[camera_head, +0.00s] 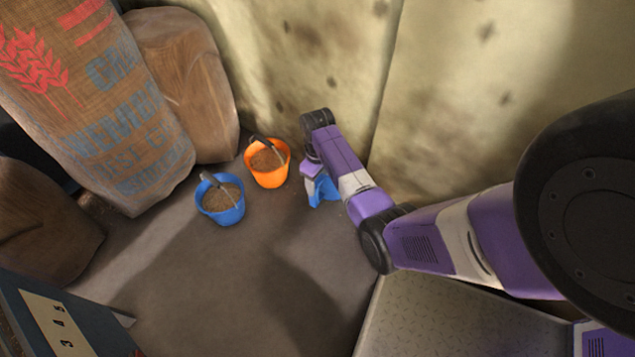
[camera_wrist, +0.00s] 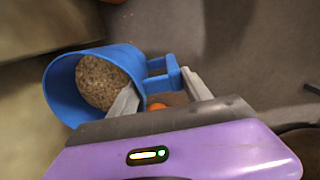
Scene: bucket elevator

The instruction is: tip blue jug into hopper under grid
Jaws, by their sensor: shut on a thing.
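The blue jug (camera_wrist: 66,88) is in my gripper (camera_wrist: 160,95), which is shut on it at its handle (camera_wrist: 162,74). In the wrist view the jug lies tilted with its mouth toward the camera, and brown grain (camera_wrist: 101,82) shows inside. In the head view part of the blue jug (camera_head: 322,189) shows below my wrist, close to the floor; whether it touches the floor I cannot tell. My fingertips are hidden there. I cannot make out the hopper or its grid in either view.
A blue bucket (camera_head: 212,210) and an orange bucket (camera_head: 268,177), each holding brown material and a scoop-like tool, stand left of the jug. Big sacks (camera_head: 100,110) lean at the left. A stained wall (camera_head: 300,60) rises behind. A numbered panel (camera_head: 58,322) is at lower left. Floor in front is clear.

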